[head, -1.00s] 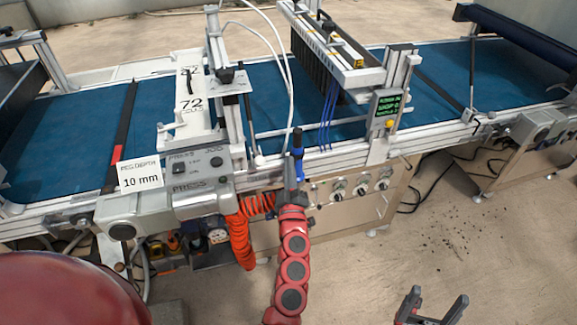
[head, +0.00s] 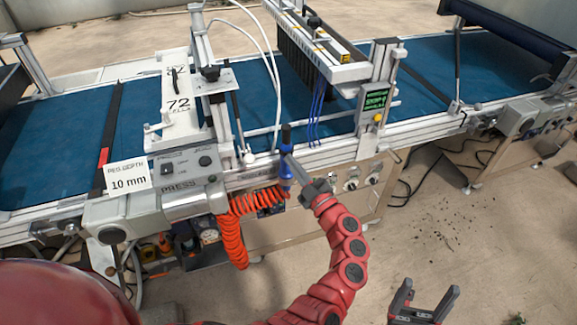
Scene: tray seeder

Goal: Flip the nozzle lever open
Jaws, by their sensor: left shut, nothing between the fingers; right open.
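A slim upright blue nozzle piece with a black top (head: 286,166) stands at the near rail of the seeder, just right of the orange coiled hose. I cannot clearly tell its lever from its body. My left gripper (head: 289,160) reaches in from the lower right of this piece. Its grey fingers are shut and empty, with the tips close against the blue piece; whether they touch is unclear, and they cover part of it. My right gripper (head: 424,295) is open and empty at the bottom, over the floor, well away from the machine.
The orange coiled hose (head: 233,240) hangs left of the nozzle. A grey press box (head: 180,168) and a white "10 mm" card (head: 129,178) sit further left. Control knobs (head: 351,183) lie behind my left wrist. A small green display (head: 375,99) stands on the right post.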

